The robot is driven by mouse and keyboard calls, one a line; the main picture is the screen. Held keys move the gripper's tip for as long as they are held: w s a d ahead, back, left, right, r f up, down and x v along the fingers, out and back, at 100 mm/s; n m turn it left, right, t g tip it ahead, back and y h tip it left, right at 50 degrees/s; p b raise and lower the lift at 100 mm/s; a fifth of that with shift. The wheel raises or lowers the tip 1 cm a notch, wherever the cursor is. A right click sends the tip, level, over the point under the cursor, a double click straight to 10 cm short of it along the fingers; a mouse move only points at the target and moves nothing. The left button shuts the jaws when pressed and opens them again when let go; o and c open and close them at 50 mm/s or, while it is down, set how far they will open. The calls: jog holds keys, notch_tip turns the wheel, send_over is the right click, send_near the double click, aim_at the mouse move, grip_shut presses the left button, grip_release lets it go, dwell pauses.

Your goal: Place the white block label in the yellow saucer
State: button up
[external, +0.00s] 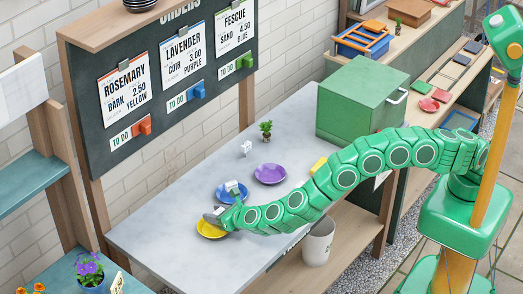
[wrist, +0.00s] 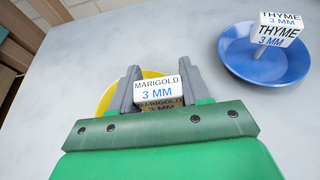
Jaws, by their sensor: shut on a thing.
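The white block label (wrist: 157,88) reads "MARIGOLD 3 MM" and sits between the two grey fingers of my gripper (wrist: 160,78), which is shut on it. The yellow saucer (wrist: 106,98) lies behind and around the fingers in the wrist view, partly hidden by them and the label. In the external view the yellow saucer (external: 211,232) is at the front left of the grey table, with my gripper (external: 220,214) right over it. Whether the label touches the saucer I cannot tell.
A blue saucer (wrist: 244,67) with a white "THYME 3 MM" label (wrist: 278,30) stands close by on the right. A purple saucer (external: 270,174), another white label (external: 246,147), a small plant (external: 266,130) and a green box (external: 350,104) are farther along the table (external: 170,205).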

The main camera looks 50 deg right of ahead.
jog(key=shift+f, duration=0.1)
jog(key=o, duration=1)
jog(key=shift+v, duration=6.05)
jog(key=shift+w+r, duration=0.1)
jog(key=shift+r, duration=0.15)
